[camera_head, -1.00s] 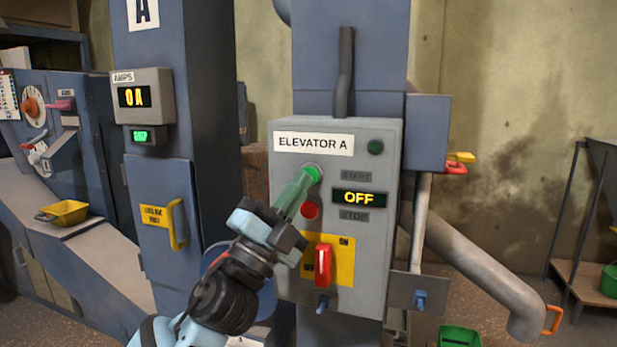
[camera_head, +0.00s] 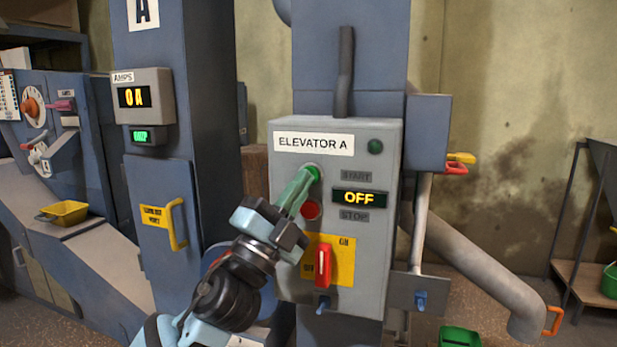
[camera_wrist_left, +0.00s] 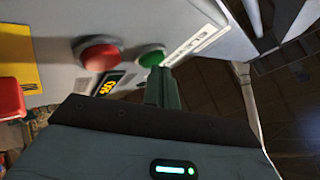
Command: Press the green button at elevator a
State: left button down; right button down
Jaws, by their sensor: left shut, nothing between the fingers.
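The green button (camera_head: 314,173) sits at the upper left of the grey Elevator A control box (camera_head: 375,250), beside the label START. My left gripper (camera_head: 308,178) is shut and empty, and its fingertips are at the green button, overlapping its lower left edge. In the left wrist view the green button (camera_wrist_left: 151,56) shows just beyond the fingertips (camera_wrist_left: 158,72); I cannot tell whether they touch. The red button (camera_head: 311,210) lies just below, beside STOP. The display (camera_head: 360,198) reads OFF. My right gripper is not in view.
A red switch (camera_head: 323,267) on a yellow plate sits low on the box, close to my left gripper. A dark green lamp (camera_head: 375,147) is at the box's upper right. A grey pipe (camera_head: 480,272) slopes down to the right. A blue cabinet (camera_head: 165,215) stands at left.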

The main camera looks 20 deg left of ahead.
pick_arm(q)
jog(key=shift+w, duration=0.2)
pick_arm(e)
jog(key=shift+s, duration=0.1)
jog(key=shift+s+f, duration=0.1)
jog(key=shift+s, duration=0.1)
pick_arm(q)
jog(key=shift+s, duration=0.1)
jog(key=shift+s+p, duration=0.3)
jog(key=shift+s, duration=0.5)
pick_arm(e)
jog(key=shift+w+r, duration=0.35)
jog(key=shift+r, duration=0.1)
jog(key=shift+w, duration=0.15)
